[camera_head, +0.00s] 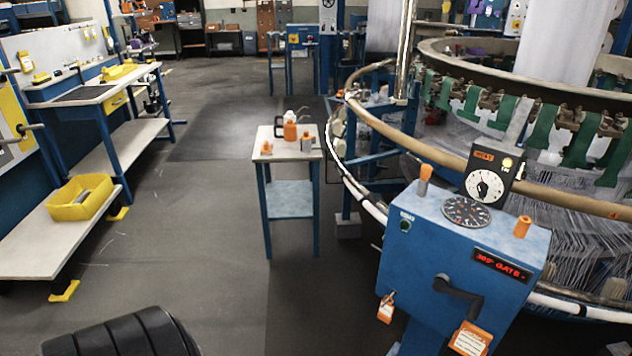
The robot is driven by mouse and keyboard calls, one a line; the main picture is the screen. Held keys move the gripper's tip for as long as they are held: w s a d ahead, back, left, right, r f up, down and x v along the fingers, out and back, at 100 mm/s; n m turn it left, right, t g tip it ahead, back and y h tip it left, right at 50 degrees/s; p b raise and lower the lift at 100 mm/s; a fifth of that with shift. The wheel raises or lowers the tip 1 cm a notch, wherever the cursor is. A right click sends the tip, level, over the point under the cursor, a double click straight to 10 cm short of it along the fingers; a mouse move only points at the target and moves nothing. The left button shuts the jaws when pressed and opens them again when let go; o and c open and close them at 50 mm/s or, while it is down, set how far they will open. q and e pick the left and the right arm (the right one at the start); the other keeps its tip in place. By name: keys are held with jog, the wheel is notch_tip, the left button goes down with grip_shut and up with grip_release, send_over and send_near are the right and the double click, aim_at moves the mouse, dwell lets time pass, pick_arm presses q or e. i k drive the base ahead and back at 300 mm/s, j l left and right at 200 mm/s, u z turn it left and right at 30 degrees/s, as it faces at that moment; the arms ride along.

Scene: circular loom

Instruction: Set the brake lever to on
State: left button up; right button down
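The blue control console (458,255) stands at the lower right in the head view, in front of the circular loom (470,170). An upright lever with an orange grip (424,180) rises from its top left corner, and a short orange knob (522,227) stands at its top right. A black crank handle (458,292) is on the front face. No readable label shows which of these is the brake lever, so its setting cannot be told. Neither of my grippers is in view.
The console carries a black dial (466,211), a gauge box (487,182), a red display (502,266) and orange tags (471,338). A small table (288,157) with an orange oil can (290,131) stands left of it. Open floor (200,240) lies between the benches and console.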

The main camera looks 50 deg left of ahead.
aim_at(371, 196)
jog(key=u, duration=1.15)
